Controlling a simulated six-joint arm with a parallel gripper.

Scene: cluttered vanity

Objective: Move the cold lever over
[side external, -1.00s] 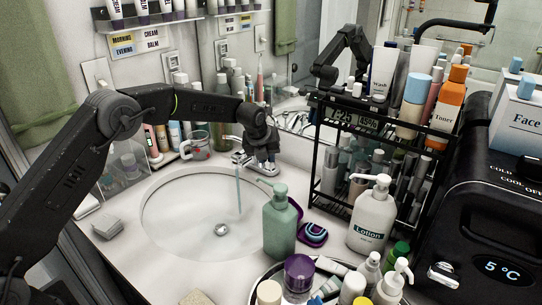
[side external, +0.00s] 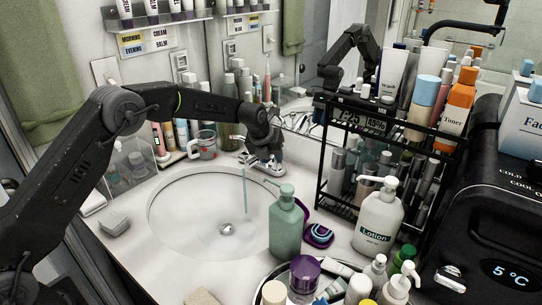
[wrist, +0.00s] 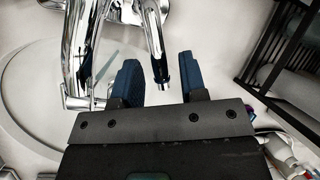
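The chrome faucet (side external: 252,160) stands at the back rim of the white sink (side external: 165,225), and a thin water stream (side external: 244,190) falls from it. In the wrist view the thick chrome spout (wrist: 88,45) is at the left. A slim chrome lever (wrist: 152,30) reaches down between the two dark blue fingers of my gripper (wrist: 158,62). The fingers are open, with gaps visible on both sides of the lever's tip. I cannot read a hot or cold mark on it. In the side view my gripper (side external: 264,148) is over the faucet's right part and hides some of it.
A green pump bottle (side external: 286,225) stands at the sink's right front edge, with a purple soap dish (side external: 319,235) beside it. A black wire rack (side external: 330,150) and a lotion bottle (side external: 378,220) stand to the right. A mug (side external: 205,145) is left of the faucet.

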